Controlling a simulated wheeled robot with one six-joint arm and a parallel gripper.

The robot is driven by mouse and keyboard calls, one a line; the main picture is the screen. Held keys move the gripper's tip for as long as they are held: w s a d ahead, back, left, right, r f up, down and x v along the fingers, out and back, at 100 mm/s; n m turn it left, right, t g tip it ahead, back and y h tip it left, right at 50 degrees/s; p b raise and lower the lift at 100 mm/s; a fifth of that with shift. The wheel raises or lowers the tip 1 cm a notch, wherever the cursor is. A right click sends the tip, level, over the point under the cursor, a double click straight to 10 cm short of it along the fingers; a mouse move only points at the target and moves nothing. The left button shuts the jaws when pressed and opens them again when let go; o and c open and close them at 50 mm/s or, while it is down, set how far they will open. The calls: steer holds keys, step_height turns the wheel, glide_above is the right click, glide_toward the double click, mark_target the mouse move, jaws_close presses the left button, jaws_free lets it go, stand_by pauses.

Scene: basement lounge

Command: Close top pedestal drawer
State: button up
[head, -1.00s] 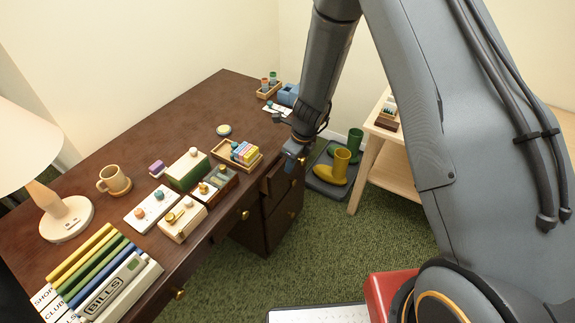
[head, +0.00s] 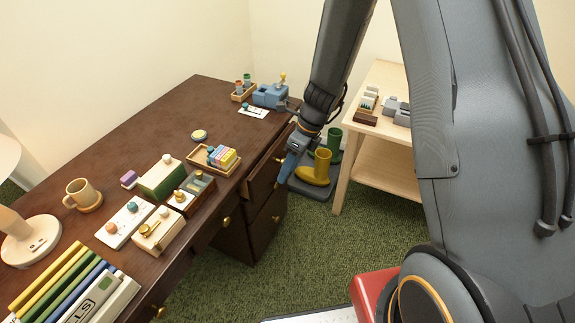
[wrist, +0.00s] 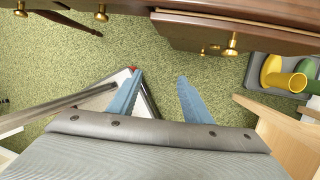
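The top pedestal drawer (head: 262,178) sits at the right end of the dark wooden desk (head: 150,130) and is pulled out past the cabinet. In the wrist view its front (wrist: 270,36) sticks out from the desk, with a brass knob (wrist: 232,42) on it. My gripper (head: 285,172) hangs just in front of the drawer front in the head view, partly covering its right end. In the wrist view my gripper (wrist: 158,76) has its two blue fingers apart with only floor between them. It appears clear of the drawer front.
A lower drawer (head: 266,222) is below. Yellow boots (head: 315,168) and green boots stand on a grey tray right of the pedestal. A light wooden shelf table (head: 365,150) stands further right. Green carpet is free in front.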

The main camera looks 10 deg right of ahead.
step_height(320, 180, down, 10)
steer(key=y+b, duration=0.7)
steer(key=b, duration=0.1)
steer(key=w+d+f+m+t+y+b, duration=0.2)
steer(key=w+d+m+t+y+b, duration=0.15)
steer(key=w+d+t+b, duration=0.6)
steer(key=x, duration=0.7)
steer(key=shift+a+r+n+t+y+p, duration=0.2)
steer(key=shift+a+n+t+y+p, duration=0.15)
steer(key=shift+a+p, duration=0.15)
jaws_close()
